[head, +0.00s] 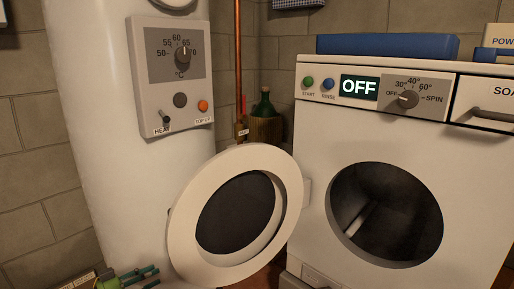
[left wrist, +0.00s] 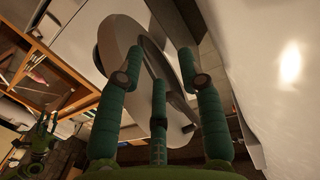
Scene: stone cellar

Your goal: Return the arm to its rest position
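My left gripper (head: 138,277) shows at the bottom left of the head view, in front of the boiler's foot and left of the round washer door. Its green fingers stand well apart in the left wrist view (left wrist: 160,85), with nothing held between them. The washer door (head: 178,210) hangs wide open; it shows beyond the fingers in the left wrist view (left wrist: 112,38). I cannot tell how close they are. A green, jointed shape at the left of the left wrist view looks like my right gripper (left wrist: 38,140); its fingers are too small to read.
The white washer (head: 315,140) shows OFF and its drum opening is uncovered. A white boiler (head: 95,120) with a dial panel stands left. A copper pipe (head: 238,60) and a green bottle (head: 263,106) are behind the door. A blue box (head: 385,45) lies on the washer.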

